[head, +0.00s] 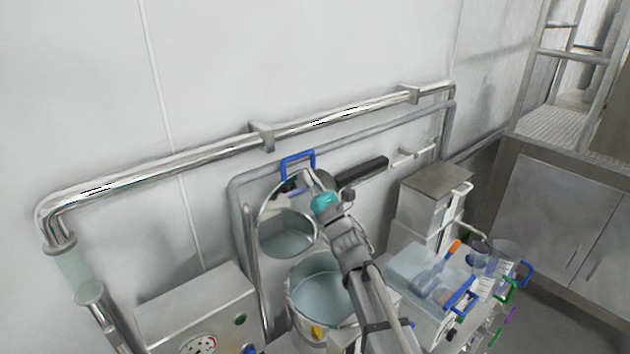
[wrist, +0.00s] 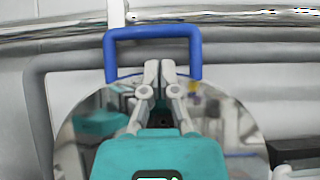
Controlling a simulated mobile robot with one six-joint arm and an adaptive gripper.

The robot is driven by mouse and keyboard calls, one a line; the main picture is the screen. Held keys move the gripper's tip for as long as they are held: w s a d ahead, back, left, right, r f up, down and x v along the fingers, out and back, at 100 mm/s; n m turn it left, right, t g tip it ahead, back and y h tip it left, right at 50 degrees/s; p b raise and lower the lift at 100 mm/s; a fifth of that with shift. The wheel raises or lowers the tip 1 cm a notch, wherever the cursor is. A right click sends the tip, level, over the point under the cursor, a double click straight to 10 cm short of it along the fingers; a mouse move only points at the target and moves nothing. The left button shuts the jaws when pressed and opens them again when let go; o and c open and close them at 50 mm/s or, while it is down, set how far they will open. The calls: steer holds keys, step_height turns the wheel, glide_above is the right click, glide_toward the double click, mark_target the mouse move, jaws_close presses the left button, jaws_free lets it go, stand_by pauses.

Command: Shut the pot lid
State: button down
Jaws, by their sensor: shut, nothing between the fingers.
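The pot (head: 319,290) stands open in the lower middle of the head view, its round mouth facing up. Its shiny lid (head: 287,232) is raised, tilted up behind the mouth. A blue handle (head: 297,161) sits on the lid's top edge. In the wrist view the lid (wrist: 232,118) faces me like a mirror, with its blue handle (wrist: 152,33) above. My gripper (wrist: 160,68) is shut and empty, its fingertips just below the handle's bar and between its legs. I cannot tell whether they touch the lid. In the head view my gripper (head: 300,180) covers part of the lid's upper right.
Steel pipes (head: 335,117) run along the wall behind the lid. A control box with a gauge (head: 198,318) stands left of the pot. A translucent bin (head: 432,262) with blue-handled items and a steel box (head: 436,182) stand to the right.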

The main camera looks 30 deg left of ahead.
steer(key=shift+p+x, duration=1.4)
steer(key=shift+x, duration=1.25)
steer(key=shift+d+f, duration=0.1)
